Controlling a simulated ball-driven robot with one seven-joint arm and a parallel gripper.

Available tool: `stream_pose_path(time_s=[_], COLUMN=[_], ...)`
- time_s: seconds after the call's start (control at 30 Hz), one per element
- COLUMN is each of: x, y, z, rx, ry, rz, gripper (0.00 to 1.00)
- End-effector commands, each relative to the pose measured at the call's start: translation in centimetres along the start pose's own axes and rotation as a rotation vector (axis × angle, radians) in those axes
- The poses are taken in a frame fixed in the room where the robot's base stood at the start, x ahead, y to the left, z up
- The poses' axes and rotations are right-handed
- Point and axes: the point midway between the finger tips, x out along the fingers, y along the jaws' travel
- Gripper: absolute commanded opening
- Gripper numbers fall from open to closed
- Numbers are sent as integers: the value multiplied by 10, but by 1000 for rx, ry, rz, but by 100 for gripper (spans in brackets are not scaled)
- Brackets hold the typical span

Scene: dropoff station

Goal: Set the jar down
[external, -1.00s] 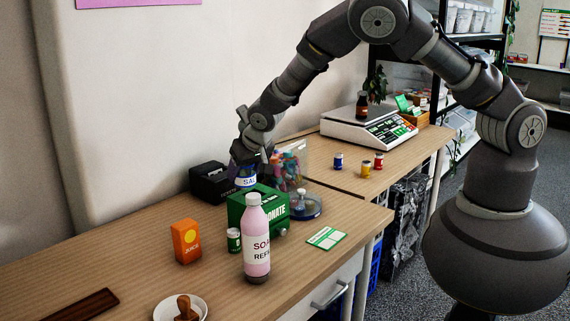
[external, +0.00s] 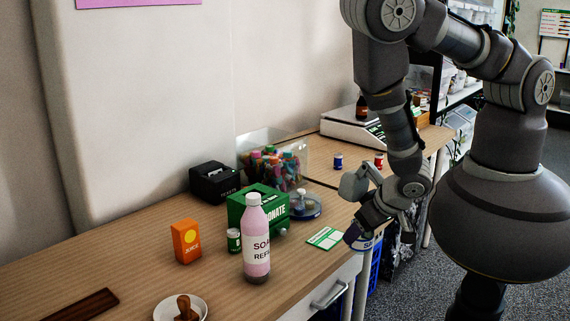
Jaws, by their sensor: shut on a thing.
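The jar (external: 364,243) has a blue and white label, of which a few letters show. My gripper (external: 360,228) is shut on it and holds it in the air near the front edge of the counter, to the right of the green and white card (external: 325,238). The jar looks tilted. My fingers and wrist cover much of it. I cannot tell its exact height or whether it is over the counter or just past its edge.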

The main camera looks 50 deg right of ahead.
Motion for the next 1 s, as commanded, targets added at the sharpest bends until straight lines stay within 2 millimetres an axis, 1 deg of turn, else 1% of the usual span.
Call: stream_pose_path(time_s=[0.07,0.13,0.23,0.43,0.6,0.7,0.8,1.0], x=[-2,5,19,32,51,62,69,77], y=[2,-4,-16,-29,-61,-76,-84,-95], z=[3,0,-8,-20,-58,-74,-82,-94], rx=[-4,-2,-3,-1,-4,-5,-5,-5], ry=[2,5,8,5,5,4,2,4], rz=[-4,-10,-12,-13,-9,-8,-6,-7], gripper=[27,27,27,27,27,27,27,27])
